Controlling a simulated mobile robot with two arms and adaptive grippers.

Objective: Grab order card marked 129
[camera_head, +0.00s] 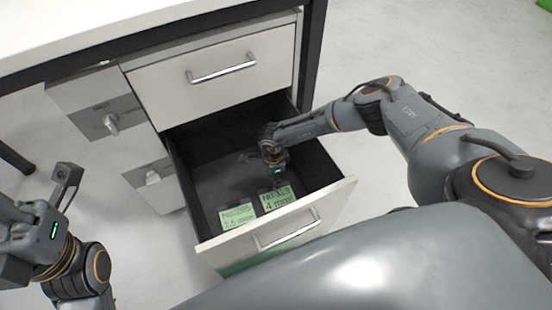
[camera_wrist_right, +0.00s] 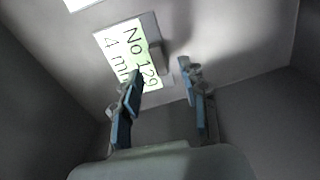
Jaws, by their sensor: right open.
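The order card marked No 129, 4 mm (camera_head: 277,198) is a green card in the open drawer, at the right of another card. In the right wrist view the card (camera_wrist_right: 118,52) sits upper left of centre, next to a small grey block (camera_wrist_right: 156,58). My right gripper (camera_head: 274,163) reaches down into the drawer. In its wrist view the right gripper (camera_wrist_right: 160,72) is open and empty, its left finger overlapping the card's lower right part. Whether it touches the card I cannot tell. My left arm's end is at the left edge of the head view; its fingertips do not show.
The open drawer (camera_head: 190,180) has dark walls and a white front with a handle (camera_head: 287,230). A second green card (camera_head: 238,215) lies left of the 129 card. A closed drawer (camera_head: 215,65) is above, under the white table top (camera_head: 130,25).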

